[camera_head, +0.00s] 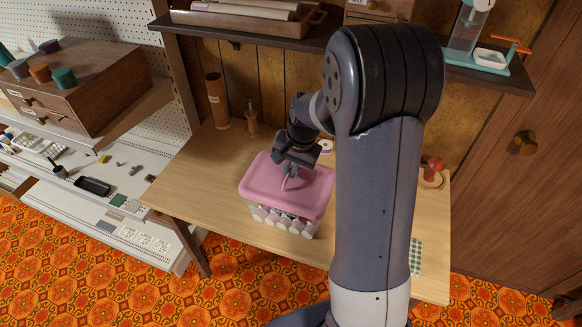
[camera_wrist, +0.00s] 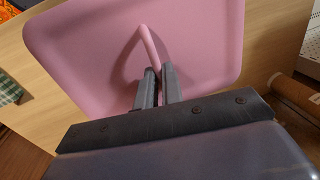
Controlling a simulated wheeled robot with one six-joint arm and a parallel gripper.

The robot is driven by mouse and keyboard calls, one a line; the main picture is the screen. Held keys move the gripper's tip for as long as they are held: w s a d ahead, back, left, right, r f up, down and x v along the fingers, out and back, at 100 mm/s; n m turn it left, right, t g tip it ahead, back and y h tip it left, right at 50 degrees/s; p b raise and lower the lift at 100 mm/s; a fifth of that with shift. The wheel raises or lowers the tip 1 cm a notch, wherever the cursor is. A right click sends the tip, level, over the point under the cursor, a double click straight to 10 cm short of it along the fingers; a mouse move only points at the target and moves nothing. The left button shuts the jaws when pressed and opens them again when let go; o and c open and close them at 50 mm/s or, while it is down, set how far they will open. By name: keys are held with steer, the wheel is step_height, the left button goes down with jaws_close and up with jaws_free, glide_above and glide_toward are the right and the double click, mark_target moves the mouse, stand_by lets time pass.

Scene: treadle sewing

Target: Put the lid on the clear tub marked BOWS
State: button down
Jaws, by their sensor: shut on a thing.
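The pink lid (camera_head: 285,192) is over the clear tub (camera_head: 283,220) on the wooden table. Bow shapes in white and pink show through the tub's wall. The lid looks level and lies on or very close above the rim; I cannot tell which. My gripper (camera_head: 291,172) comes down from above and is shut on the lid's looped handle. In the wrist view the lid (camera_wrist: 95,60) fills the upper middle, and my gripper's fingers (camera_wrist: 156,75) pinch the thin pink handle. The tub is hidden under the lid there. No BOWS marking is readable.
The table (camera_head: 205,180) has free room left of the tub. A brown cylinder (camera_head: 216,101) and a wooden spindle (camera_head: 251,120) stand at the back. A red-topped item (camera_head: 432,170) and a green checked cloth (camera_head: 416,256) are at the right. A shelf (camera_head: 250,36) hangs behind.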

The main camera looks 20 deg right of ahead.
mark_target(291, 183)
steer(key=shift+f+b, duration=2.25)
steer(key=shift+f, duration=0.9)
steer(key=c, duration=1.5)
jaws_free()
steer(key=shift+r, duration=0.1)
steer(key=r, duration=0.3)
steer(key=s+d+r, duration=0.1)
steer(key=r, duration=0.6)
steer(key=shift+s+d+r, duration=0.15)
steer(key=shift+d+r, duration=0.1)
steer(key=shift+d, duration=0.1)
